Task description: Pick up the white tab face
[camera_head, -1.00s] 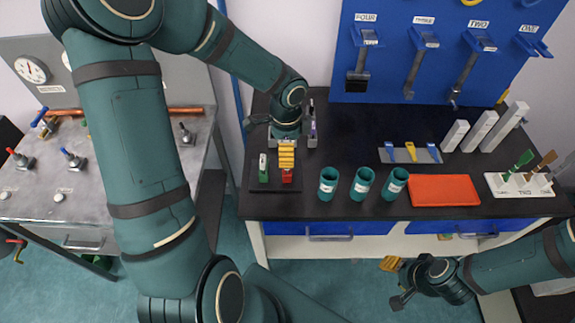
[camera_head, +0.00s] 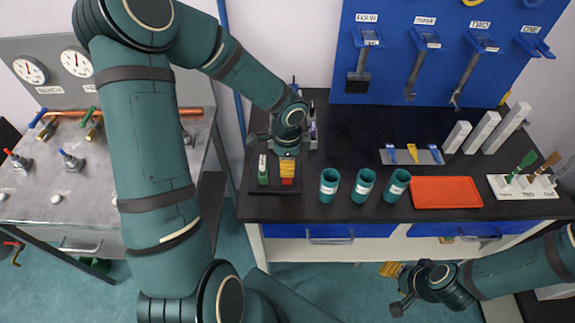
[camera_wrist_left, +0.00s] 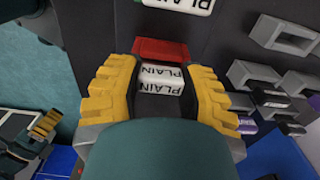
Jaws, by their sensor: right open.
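A red piece (camera_wrist_left: 160,48) with white tab faces marked PLAIN (camera_wrist_left: 160,78) stands between the yellow fingers of my left gripper (camera_wrist_left: 157,75) in the left wrist view. The fingers straddle it and look spread, with dark gaps beside the white faces; contact is hard to judge. In the head view my left gripper (camera_head: 287,168) points down over the red piece (camera_head: 287,182). Beside it is a green piece (camera_head: 263,177) with a white face; a white PLAIN face (camera_wrist_left: 180,4) also shows at the wrist view's top edge. My right gripper (camera_head: 394,287) is open and empty in front of the bench.
Green cups (camera_head: 363,186), a red tray (camera_head: 445,193) and a grey plate with coloured tabs (camera_head: 411,156) occupy the bench. White blocks (camera_head: 482,133) stand at the right rear. Tools hang on the blue board (camera_head: 440,80). Grey holders (camera_wrist_left: 283,72) are right of the left gripper.

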